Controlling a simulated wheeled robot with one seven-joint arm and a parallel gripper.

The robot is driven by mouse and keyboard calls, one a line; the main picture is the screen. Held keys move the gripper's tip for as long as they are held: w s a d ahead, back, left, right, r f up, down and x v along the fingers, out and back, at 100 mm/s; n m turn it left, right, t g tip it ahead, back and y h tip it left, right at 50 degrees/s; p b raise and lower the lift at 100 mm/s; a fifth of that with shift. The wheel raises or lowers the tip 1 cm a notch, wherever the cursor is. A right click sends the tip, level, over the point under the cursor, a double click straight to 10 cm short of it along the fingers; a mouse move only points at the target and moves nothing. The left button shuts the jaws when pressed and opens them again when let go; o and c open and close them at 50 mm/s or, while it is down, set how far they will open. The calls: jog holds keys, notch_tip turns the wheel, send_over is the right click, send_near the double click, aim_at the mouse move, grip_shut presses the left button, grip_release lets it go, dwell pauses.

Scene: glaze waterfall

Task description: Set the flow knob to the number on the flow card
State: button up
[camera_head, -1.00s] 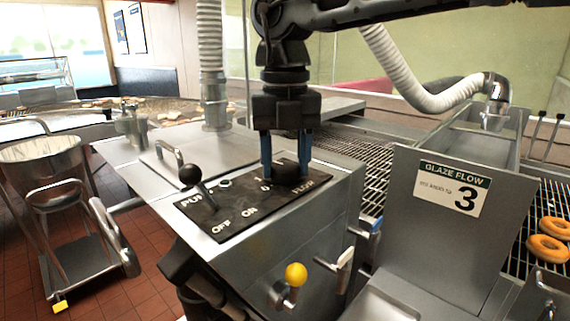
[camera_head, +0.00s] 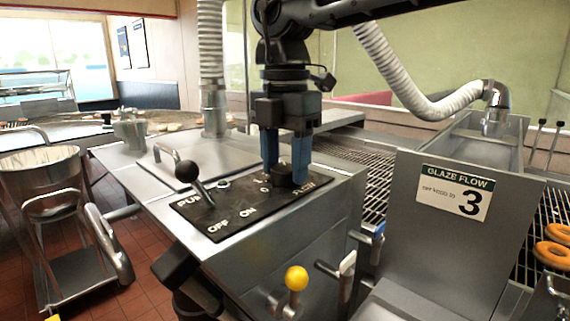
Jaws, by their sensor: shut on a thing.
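The black flow knob (camera_head: 283,181) sits at the right end of the black control panel (camera_head: 226,211) on top of the steel cabinet. My gripper (camera_head: 286,165) points straight down, its two blue fingers shut on the knob from either side. The fingers and knob hide most of the number scale, so I cannot read the setting. The flow card (camera_head: 454,193) on the steel plate at the right reads "GLAZE FLOW" with a large 3.
A yellow-knobbed valve (camera_head: 296,279) juts from the cabinet front. A white hose (camera_head: 420,90) hangs behind. Donuts (camera_head: 553,246) lie on the rack at right.

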aim_at(285, 166)
jog(key=shift+m, duration=0.4)
jog(key=o, duration=1)
jog(key=shift+r, duration=0.1)
notch_tip(285, 166, up, 8)
jog(key=shift+f+b, duration=0.15)
jog(key=shift+b, duration=0.15)
